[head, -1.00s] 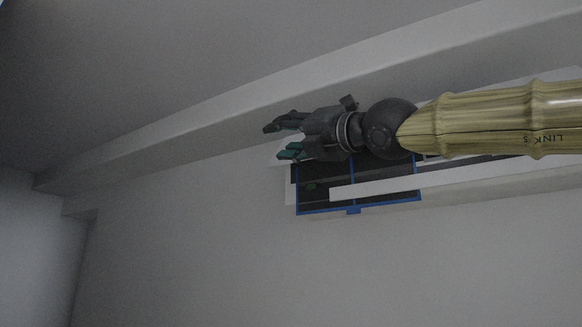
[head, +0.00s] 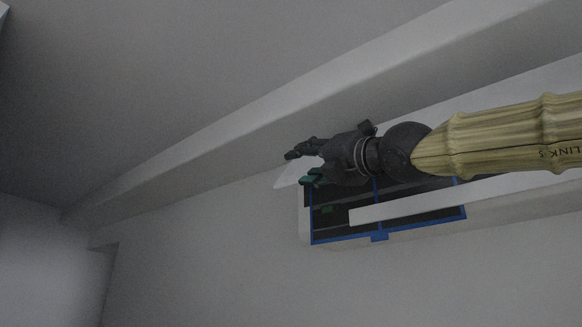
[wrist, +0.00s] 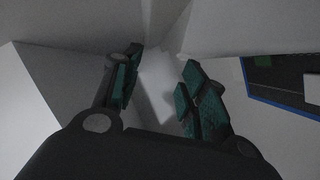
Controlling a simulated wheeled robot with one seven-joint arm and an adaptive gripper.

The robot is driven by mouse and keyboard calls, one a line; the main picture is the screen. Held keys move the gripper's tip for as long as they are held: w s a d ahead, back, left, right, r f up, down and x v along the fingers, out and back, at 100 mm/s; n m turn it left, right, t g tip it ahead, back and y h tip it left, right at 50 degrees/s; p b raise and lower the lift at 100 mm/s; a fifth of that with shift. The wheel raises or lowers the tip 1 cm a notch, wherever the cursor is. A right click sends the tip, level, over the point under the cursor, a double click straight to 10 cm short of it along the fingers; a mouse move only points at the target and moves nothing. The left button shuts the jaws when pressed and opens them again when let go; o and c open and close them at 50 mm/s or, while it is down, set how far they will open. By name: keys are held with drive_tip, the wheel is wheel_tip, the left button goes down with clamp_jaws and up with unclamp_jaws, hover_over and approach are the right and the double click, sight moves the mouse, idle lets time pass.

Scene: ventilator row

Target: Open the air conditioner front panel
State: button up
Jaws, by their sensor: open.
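The white air conditioner (head: 517,207) is on the wall below the ceiling beam. Its front is uncovered over dark, blue-framed filters (head: 335,229), with a white strip across them. A pale front panel (head: 520,86) appears swung up above the filters, behind my arm; its pale left corner (head: 291,175) shows beside my fingers. My gripper (head: 299,168) is at the unit's upper left end. In the wrist view my gripper (wrist: 163,66) has its teal-padded fingers apart, with a pale surface beyond the gap. I cannot tell whether they touch the panel.
A long beam (head: 250,135) runs along the ceiling just above my gripper. The wall (head: 220,265) below and left of the unit is bare. A blue filter edge (wrist: 285,105) shows at the right of the wrist view.

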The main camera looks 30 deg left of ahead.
sight(292, 176)
drive_tip(key=w, duration=0.1)
drive_tip(key=w+a, duration=0.1)
drive_tip(key=w, duration=0.1)
drive_tip(key=w+a+p, duration=0.1)
drive_tip(key=shift+w+a, duration=0.2)
drive_tip(key=shift+w, duration=0.15)
drive_tip(key=p+x, duration=0.1)
drive_tip(key=x, duration=0.1)
drive_tip(key=p+x, duration=0.1)
drive_tip(key=x, duration=0.1)
drive_tip(key=shift+s+a+r, duration=0.15)
drive_tip(key=shift+s+a, duration=0.05)
drive_tip(key=shift+a+f, duration=0.15)
drive_tip(key=shift+f, duration=0.05)
drive_tip(key=c, duration=0.8)
drive_tip(key=o, duration=0.8)
drive_tip(key=shift+f, duration=0.1)
